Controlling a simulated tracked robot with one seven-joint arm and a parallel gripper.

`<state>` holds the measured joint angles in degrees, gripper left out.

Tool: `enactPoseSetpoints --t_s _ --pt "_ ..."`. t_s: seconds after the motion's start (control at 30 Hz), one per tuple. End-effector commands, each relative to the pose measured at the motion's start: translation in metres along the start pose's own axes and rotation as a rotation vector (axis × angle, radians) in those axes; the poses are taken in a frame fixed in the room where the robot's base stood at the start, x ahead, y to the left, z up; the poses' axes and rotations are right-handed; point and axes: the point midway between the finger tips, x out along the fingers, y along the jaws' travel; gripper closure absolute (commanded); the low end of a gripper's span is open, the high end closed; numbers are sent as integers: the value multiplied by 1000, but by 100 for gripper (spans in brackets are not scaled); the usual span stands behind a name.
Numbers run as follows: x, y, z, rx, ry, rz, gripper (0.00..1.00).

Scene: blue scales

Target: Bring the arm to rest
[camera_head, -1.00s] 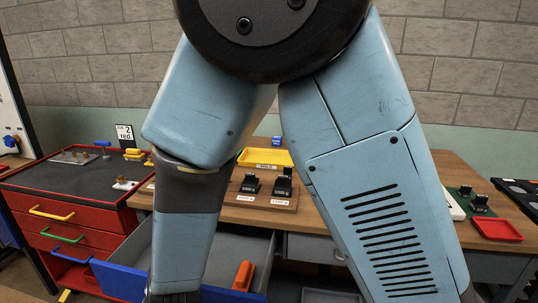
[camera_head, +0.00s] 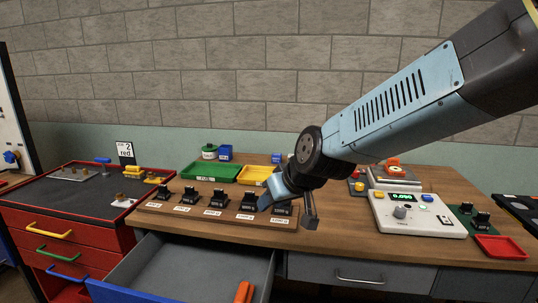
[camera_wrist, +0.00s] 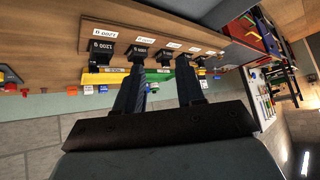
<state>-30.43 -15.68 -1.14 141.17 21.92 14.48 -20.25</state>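My arm (camera_head: 400,108) reaches in from the upper right in the head view and bends down over the wooden bench. Its lower end is beside the right end of a wooden board (camera_head: 222,226) bearing a row of several black weights; how far above the bench is hard to tell. Part of my gripper shows only as a dark shape there. In the wrist view, my gripper (camera_wrist: 159,85) has its two dark fingers apart, with nothing visible held between them. Beyond the fingers, the black weights (camera_wrist: 101,52) stand on the labelled board.
A white scale (camera_head: 417,214) with a lit display stands right of the arm, near a red tray (camera_head: 499,247). Green (camera_head: 210,172) and yellow (camera_head: 254,173) trays sit behind the weights. An open drawer (camera_head: 205,268) juts out below. A red cabinet (camera_head: 62,229) stands left.

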Motion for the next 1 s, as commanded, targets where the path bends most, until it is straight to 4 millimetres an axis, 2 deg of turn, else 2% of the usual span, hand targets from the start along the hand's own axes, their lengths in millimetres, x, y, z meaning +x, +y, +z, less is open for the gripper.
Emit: enactPoseSetpoints --t_s 0.03,0.1,0.3,0.5,0.6,0.8,1.0 --pt "-17 15 3 28 -3 19 62" --pt "-37 31 10 61 -21 43 62" --pt "-96 71 40 165 -74 136 62" --pt "-154 100 81 284 -131 257 62" --pt "-177 108 100 339 -159 314 62" --pt "-202 114 124 404 -191 381 62" --pt "-206 115 127 415 -197 391 62"
